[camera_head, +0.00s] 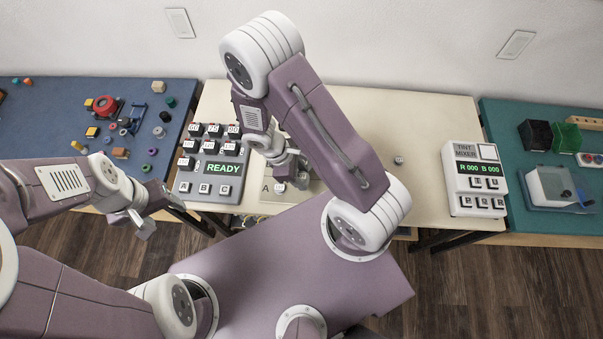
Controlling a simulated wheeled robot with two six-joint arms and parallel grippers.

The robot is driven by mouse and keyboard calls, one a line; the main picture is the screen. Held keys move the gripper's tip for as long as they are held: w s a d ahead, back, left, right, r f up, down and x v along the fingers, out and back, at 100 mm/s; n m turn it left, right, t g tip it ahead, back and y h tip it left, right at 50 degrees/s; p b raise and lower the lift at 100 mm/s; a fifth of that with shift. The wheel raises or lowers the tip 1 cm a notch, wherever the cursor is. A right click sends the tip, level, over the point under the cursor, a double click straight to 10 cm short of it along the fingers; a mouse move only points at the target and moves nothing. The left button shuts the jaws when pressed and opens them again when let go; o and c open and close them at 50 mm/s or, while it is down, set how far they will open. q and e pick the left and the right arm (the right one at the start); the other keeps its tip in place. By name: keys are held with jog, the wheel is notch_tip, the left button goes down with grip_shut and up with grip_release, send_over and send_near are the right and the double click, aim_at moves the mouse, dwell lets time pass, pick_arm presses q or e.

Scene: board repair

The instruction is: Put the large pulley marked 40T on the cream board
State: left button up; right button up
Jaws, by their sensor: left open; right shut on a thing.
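A cream board (262,200) marked A lies near the front edge of the middle table, mostly covered by my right arm. My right gripper (292,178) points down over this board. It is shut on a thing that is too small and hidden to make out. A small pale piece shows below the fingers, and I cannot tell if it is held or part of the board. I cannot pick out a pulley marked 40T. My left gripper (146,217) is open and empty in front of the blue table's edge.
A grey READY panel (212,185) with several buttons stands left of the board. A white mixer panel (474,178) stands at the table's right end. Small parts lie on the blue table (45,125). A small grey part (399,160) lies on the otherwise clear middle table.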

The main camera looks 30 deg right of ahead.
notch_tip(320, 180, down, 8)
jog(key=b, duration=0.6)
jog(key=shift+b, duration=0.35)
jog(key=shift+f+b, duration=0.45)
jog(key=o, duration=1.4)
jog(key=shift+r, duration=0.1)
jog(key=p+v, duration=0.2)
jog(key=v, duration=0.7)
jog(key=shift+w, duration=0.1)
